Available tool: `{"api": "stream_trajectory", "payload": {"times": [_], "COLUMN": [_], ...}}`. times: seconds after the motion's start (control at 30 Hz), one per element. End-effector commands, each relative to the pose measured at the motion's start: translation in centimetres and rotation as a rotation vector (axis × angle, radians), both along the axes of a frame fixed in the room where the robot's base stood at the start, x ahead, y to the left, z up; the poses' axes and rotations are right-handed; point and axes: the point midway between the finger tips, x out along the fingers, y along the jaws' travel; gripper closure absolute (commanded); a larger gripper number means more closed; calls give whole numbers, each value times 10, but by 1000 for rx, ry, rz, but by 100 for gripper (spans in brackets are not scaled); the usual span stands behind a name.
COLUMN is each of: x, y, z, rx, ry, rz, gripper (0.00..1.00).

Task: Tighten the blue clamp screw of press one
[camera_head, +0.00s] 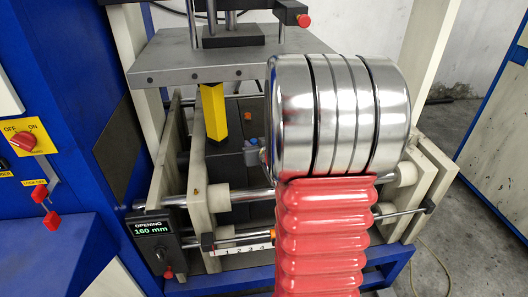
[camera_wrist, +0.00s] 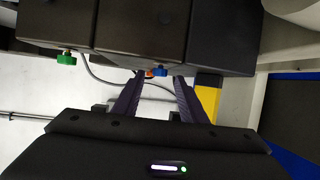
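The blue clamp screw (camera_wrist: 160,71) shows in the wrist view as a small blue knob at the lower edge of a dark block (camera_wrist: 143,30). My gripper (camera_wrist: 159,77) is open, its two dark fingers apart, with the screw between the fingertips in the picture. I cannot tell how deep the screw sits between them, and no contact is visible. In the head view my red and silver arm covers the gripper. The press (camera_head: 190,65) shows there with a grey plate, pale uprights and steel rods.
A green knob (camera_wrist: 66,58) is on the block at the left in the wrist view, with a grey cable nearby. A yellow block (camera_wrist: 208,98) stands close to the right finger. The head view shows a display (camera_head: 152,229) reading OPENING 160 mm and a red switch (camera_head: 23,141).

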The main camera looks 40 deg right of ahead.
Motion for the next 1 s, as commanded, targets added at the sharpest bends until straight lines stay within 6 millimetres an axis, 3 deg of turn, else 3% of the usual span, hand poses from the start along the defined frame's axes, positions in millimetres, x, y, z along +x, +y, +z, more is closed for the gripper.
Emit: {"api": "stream_trajectory", "payload": {"times": [1.0], "x": [-85], "y": [46], "z": [41], "rx": [-2], "ry": [-2], "rz": [0], "gripper": [62]}}
